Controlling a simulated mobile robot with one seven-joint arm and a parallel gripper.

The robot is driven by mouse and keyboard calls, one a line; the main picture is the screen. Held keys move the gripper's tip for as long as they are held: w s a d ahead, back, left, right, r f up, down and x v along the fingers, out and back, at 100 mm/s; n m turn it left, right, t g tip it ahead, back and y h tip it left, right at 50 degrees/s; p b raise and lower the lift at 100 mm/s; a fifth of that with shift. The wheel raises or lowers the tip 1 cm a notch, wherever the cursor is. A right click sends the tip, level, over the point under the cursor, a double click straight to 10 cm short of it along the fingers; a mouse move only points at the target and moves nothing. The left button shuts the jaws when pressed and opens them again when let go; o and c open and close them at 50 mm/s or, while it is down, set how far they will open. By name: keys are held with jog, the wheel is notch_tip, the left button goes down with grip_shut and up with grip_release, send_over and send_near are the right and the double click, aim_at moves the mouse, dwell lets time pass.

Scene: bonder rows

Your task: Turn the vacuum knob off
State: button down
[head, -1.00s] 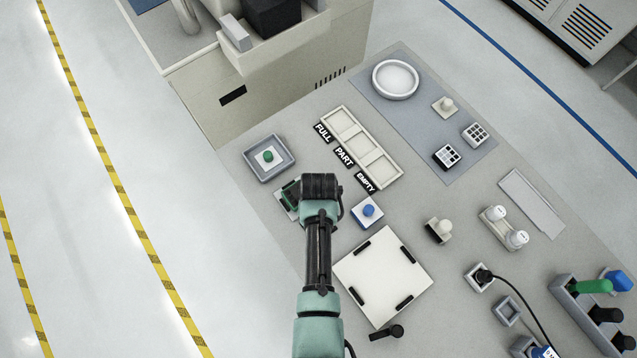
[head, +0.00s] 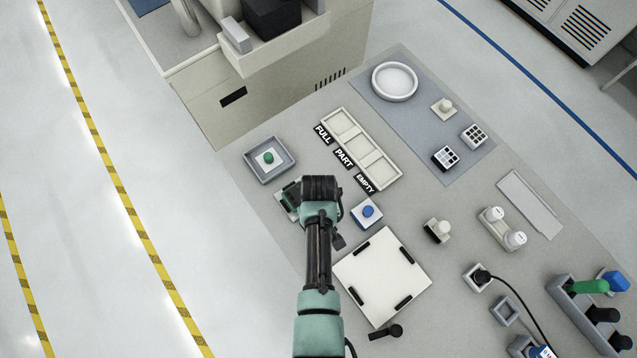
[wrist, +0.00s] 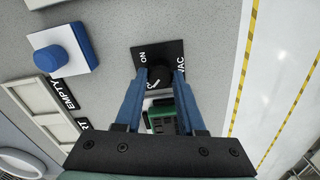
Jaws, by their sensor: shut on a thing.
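The black vacuum knob (wrist: 161,78) sits on a black square plate (wrist: 168,49) lettered "ON" and "VAC" in the wrist view. The blue fingers of my gripper (wrist: 160,74) are shut on the knob, one on each side. A white mark shows at the knob's lower left, close to the left finger. Any lettering there is partly hidden, so I cannot read the knob's setting for sure. In the head view my wrist covers the knob and plate.
A blue button on a white block (head: 368,211) stands close to my wrist. A green board (head: 290,195) lies on the other side. A white plate with black clips (head: 382,275) and the labelled tray (head: 362,150) are nearby.

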jog(key=c, duration=0.5)
grip_release()
jog(key=shift+r, duration=0.15)
notch_tip(320, 180, up, 13)
jog(key=shift+b, duration=0.45)
dwell(0.3)
